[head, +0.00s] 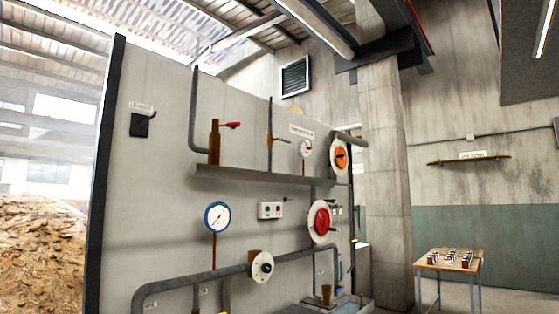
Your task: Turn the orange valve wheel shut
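An orange wheel (341,158) sits on a pale round plate, high on the right part of the grey panel (140,215), just above the right end of a shelf. It is small here, and I cannot tell how far it is turned. A larger red wheel (321,222) on a white round plate is below it, under the shelf. A dark knob on a white disc (262,267) is lower, to the left. My gripper is not in view.
A blue-rimmed gauge (217,217) and thick pipes (190,281) stand out from the panel. A wooden table (449,261) stands at right. A grain heap (38,245) lies at left.

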